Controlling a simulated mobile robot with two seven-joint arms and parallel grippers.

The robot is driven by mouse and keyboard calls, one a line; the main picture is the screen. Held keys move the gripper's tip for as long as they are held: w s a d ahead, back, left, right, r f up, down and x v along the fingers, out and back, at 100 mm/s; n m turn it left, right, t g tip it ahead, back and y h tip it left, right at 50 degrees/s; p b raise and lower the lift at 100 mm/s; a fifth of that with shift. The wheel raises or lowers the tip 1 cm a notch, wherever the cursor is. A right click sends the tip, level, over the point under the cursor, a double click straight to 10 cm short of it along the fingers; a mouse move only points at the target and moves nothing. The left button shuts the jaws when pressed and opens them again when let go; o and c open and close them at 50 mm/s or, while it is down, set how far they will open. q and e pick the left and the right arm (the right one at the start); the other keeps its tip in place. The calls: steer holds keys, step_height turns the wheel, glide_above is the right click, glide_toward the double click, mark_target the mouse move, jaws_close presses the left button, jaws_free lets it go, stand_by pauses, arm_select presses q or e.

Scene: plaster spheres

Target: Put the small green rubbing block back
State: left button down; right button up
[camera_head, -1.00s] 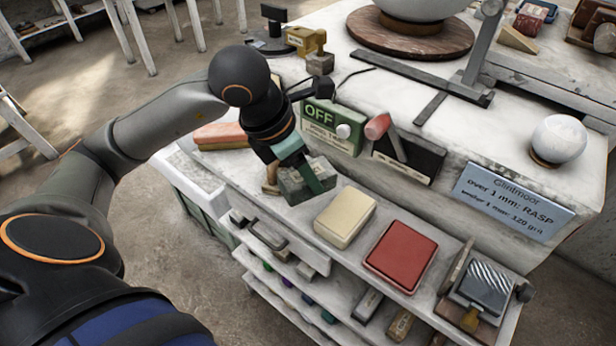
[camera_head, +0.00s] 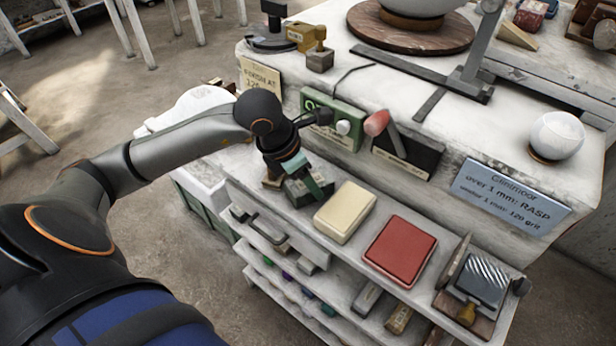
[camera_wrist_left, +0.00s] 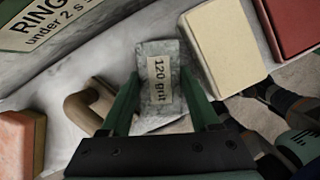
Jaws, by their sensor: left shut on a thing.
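The small grey-green rubbing block (camera_wrist_left: 160,95), labelled "120 grit", is between the green fingers of my left gripper (camera_wrist_left: 159,78) in the left wrist view. The gripper is shut on it. In the head view my left gripper (camera_head: 309,184) points down with the block (camera_head: 298,193) at the left end of the upper shelf (camera_head: 285,218), left of the cream block. The fingers partly hide the block there. I cannot tell whether its underside touches the shelf.
A cream block (camera_head: 345,211) and a red block (camera_head: 400,250) lie to the right on the shelf. In the left wrist view a brown curved handle (camera_wrist_left: 88,104) and a salmon block (camera_wrist_left: 20,140) are to the left.

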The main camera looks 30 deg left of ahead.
arm_select(q)
steer(key=shift+f, duration=0.1)
steer(key=shift+c, duration=0.6)
jaws_free()
steer(key=shift+r, duration=0.3)
steer(key=v, duration=1.1)
steer(key=shift+s+r, duration=0.2)
steer(key=shift+r, duration=0.1)
